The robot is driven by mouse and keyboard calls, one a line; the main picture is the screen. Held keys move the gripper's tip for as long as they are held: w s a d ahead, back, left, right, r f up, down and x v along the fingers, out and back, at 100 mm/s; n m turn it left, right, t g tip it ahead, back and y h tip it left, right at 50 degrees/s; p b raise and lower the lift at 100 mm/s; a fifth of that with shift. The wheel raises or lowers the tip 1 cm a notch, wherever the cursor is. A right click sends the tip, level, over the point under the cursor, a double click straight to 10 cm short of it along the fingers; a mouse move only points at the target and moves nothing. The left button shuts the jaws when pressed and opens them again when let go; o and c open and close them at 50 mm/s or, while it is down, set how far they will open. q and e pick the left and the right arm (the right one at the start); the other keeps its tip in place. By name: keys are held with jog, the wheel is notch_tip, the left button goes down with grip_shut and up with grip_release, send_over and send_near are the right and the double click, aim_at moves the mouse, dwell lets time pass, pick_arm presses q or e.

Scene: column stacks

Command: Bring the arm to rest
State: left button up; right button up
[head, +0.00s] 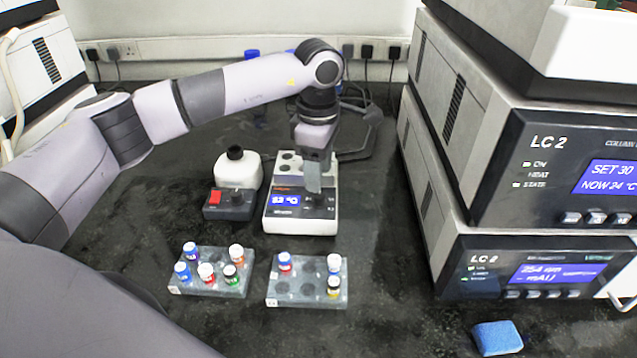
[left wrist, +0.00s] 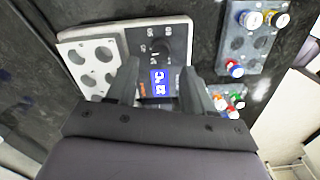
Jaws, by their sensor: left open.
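My left arm reaches in from the left in the head view and bends down at the wrist. My left gripper (head: 313,185) hangs over the white heater block (head: 300,226), near its display and knob. In the left wrist view the open fingers (left wrist: 162,82) frame the blue display of the heater block (left wrist: 140,42), with nothing held between them. The block's plate with round holes (left wrist: 93,68) shows no vials in the visible holes. I cannot tell whether the fingertips touch the block. My right gripper is not in view.
A left rack (head: 212,284) and a right rack (head: 305,292) hold capped vials in front of the heater. A small mixer (head: 228,206) stands left of it. Stacked LC units (head: 540,245) fill the right side. A blue sponge (head: 497,338) lies at the front right.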

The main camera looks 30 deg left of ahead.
pick_arm(q)
jog(key=shift+r, duration=0.95)
